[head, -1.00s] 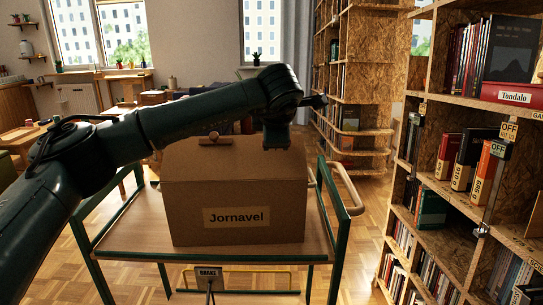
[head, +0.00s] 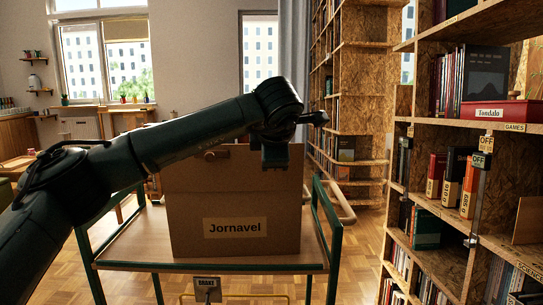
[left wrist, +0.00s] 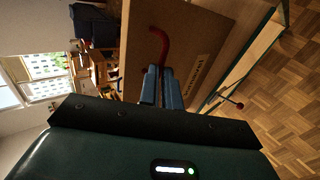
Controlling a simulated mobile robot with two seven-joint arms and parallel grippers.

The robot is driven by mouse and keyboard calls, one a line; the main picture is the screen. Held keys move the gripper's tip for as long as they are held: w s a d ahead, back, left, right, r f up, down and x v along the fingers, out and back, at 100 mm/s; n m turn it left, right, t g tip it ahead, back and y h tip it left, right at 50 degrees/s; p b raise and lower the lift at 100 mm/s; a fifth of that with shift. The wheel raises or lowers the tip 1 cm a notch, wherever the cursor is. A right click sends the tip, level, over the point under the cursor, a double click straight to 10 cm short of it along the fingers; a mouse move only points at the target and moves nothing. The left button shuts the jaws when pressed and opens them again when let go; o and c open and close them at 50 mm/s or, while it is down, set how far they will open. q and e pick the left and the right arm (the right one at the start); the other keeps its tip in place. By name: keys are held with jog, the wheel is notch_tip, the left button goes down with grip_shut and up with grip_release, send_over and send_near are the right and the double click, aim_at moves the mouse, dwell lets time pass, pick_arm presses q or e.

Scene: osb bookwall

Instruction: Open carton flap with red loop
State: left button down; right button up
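A brown carton (head: 240,215) labelled Jornavel stands on a cart in the head view. Its upper panel (head: 235,178) faces me above a crease, partly behind my left arm; I cannot tell how far the flap is raised. The carton (left wrist: 185,28) also shows in the left wrist view. There the red loop (left wrist: 163,42) curves off the panel, its end reaching between my left fingers. My left gripper (left wrist: 161,70) looks nearly closed around that end. In the head view the left gripper (head: 275,158) is in front of the carton's upper right and hides the loop. My right gripper is not in view.
The cart (head: 135,250) has green posts and a BRAKE sign (head: 207,289) at its front. A tall bookshelf (head: 440,135) stands close on the right. Another bookshelf (head: 355,100) is behind. Wooden floor (head: 360,270) is clear between cart and right bookshelf.

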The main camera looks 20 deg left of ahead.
pick_arm(q)
jog(key=shift+s+f, duration=0.2)
jog(key=shift+f, duration=1.05)
jog(key=c, duration=1.5)
grip_release()
jog(key=shift+w+f, duration=0.15)
jog(key=shift+c, duration=0.2)
jog(key=r+v, duration=0.1)
jog(key=v, duration=1.3)
jog(key=shift+w, duration=0.3)
jog(key=shift+r, duration=0.1)
